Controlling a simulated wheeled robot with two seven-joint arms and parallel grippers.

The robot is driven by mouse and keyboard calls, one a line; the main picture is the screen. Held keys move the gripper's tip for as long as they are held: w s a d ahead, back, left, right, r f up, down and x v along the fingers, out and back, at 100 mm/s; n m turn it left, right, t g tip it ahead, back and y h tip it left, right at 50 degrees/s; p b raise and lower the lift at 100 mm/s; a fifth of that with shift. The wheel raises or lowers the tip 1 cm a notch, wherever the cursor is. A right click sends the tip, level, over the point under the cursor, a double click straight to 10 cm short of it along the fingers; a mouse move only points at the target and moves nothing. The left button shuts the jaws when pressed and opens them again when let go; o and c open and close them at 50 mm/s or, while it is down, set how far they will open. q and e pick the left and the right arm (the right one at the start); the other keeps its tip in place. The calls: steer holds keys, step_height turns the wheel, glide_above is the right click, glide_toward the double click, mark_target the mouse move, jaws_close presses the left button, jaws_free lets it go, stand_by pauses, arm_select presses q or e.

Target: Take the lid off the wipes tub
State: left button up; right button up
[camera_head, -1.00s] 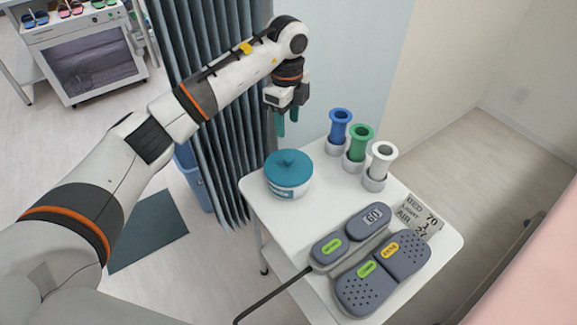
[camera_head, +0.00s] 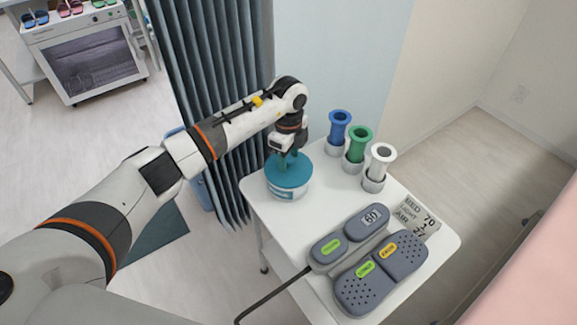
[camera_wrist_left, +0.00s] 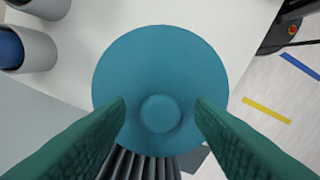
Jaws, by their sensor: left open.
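The wipes tub (camera_head: 286,193) is a white round tub with a label, standing at the back left corner of the white trolley top. Its teal lid (camera_head: 289,176) is on it. My left gripper (camera_head: 288,160) points down just over the lid, its teal fingers open. In the left wrist view the lid (camera_wrist_left: 160,65) fills the middle, and its round knob (camera_wrist_left: 160,113) sits between the two open fingertips of my left gripper (camera_wrist_left: 160,117), with a gap on each side. Whether the fingertips touch the lid's top cannot be told. My right gripper is not in view.
Blue (camera_head: 339,127), green (camera_head: 358,145) and white (camera_head: 381,162) spool-like items stand in holders right of the tub on the trolley (camera_head: 305,222). Grey control pedals (camera_head: 368,270) and a display card (camera_head: 416,217) lie toward the front right. A curtain (camera_head: 215,100) hangs behind my arm.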

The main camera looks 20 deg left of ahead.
arm_select(q)
steer(key=c, duration=1)
steer(key=shift+c, duration=0.2)
